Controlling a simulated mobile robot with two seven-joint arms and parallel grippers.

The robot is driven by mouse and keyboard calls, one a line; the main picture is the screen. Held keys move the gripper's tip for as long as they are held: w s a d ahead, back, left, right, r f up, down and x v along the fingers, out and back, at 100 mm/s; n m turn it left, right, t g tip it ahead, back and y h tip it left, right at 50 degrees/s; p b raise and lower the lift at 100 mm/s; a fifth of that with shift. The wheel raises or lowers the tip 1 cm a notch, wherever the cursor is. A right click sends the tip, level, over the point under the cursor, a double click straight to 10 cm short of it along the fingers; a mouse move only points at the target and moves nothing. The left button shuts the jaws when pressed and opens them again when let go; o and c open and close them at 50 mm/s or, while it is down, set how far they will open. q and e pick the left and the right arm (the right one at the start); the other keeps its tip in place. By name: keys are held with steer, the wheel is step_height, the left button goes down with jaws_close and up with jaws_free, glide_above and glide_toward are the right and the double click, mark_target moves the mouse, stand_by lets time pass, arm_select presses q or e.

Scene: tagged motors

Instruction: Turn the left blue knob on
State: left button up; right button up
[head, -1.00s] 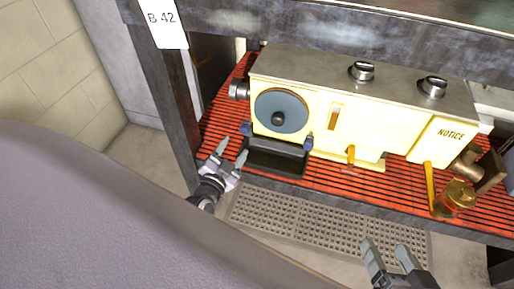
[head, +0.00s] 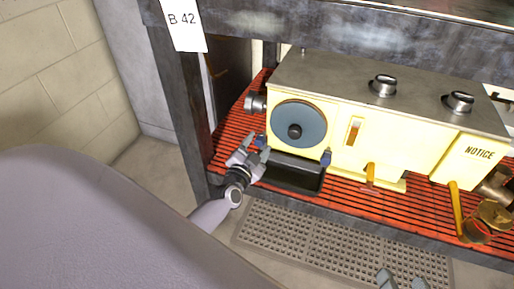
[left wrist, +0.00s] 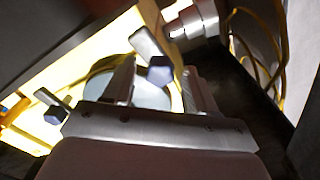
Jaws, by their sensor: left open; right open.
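The yellow motor (head: 385,145) stands on a red slatted shelf, with a round blue-grey disc on its front. The left blue knob (head: 261,141) is at the disc's lower left. The right blue knob (head: 326,158) is at its lower right. My left gripper (head: 256,146) is open right at the left knob. In the left wrist view this knob (left wrist: 159,71) appears between the two fingers; whether they touch it I cannot tell. The other knob (left wrist: 53,115) is off to the left there. My right gripper (head: 402,280) is open at the bottom edge, away from the motor.
A black tray (head: 292,176) juts out below the disc, close to my left gripper. A metal fitting (head: 255,103) sticks out from the motor's left side. The shelf's grey post (head: 183,100) stands to the left. A yellow lever (head: 455,208) hangs at the right.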

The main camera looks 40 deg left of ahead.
arm_select(q)
steer(key=c, duration=1.1)
steer(key=shift+o, duration=0.2)
steer(key=n+p, duration=0.1)
steer(key=n, duration=0.4)
steer(key=shift+n, duration=0.4)
steer(key=n, duration=0.5)
steer(key=shift+f+n, duration=0.15)
steer(key=shift+n, duration=0.15)
steer(key=n, duration=0.5)
steer(key=shift+n, duration=0.3)
steer(key=n+b, duration=0.1)
steer(key=n, duration=0.4)
steer(key=shift+n+y, duration=0.3)
